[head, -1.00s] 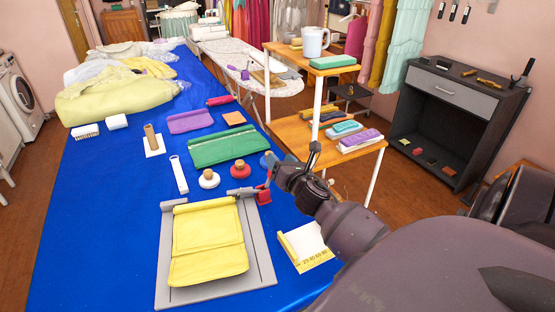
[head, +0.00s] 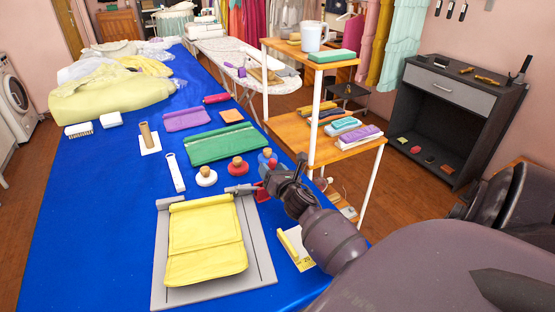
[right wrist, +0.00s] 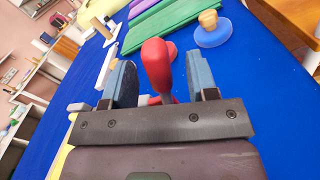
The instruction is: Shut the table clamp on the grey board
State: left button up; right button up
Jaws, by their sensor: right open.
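The grey board (head: 160,262) lies on the blue-covered table with a folded yellow cloth (head: 206,240) on it. The table clamp (head: 263,194) sits at the board's far right corner, with a grey bar and a red handle. My right gripper (head: 266,174) is at the clamp and hides part of it. In the right wrist view the red handle (right wrist: 157,62) stands between the two open fingers of this gripper (right wrist: 160,75), with gaps visible on both sides. Whether the clamp is open or shut I cannot tell. My left gripper is not in view.
Red-based (head: 237,168), white-based (head: 206,177) and blue-based (head: 267,157) knobbed pieces stand just beyond the clamp. A green folded cloth (head: 222,145) lies behind them. A wooden shelf stand (head: 290,130) rises beside the table's right edge. A white-and-yellow card (head: 295,250) lies right of the board.

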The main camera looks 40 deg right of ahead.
jog(key=shift+x, duration=1.45)
jog(key=shift+c, duration=0.4)
jog(key=c, duration=0.9)
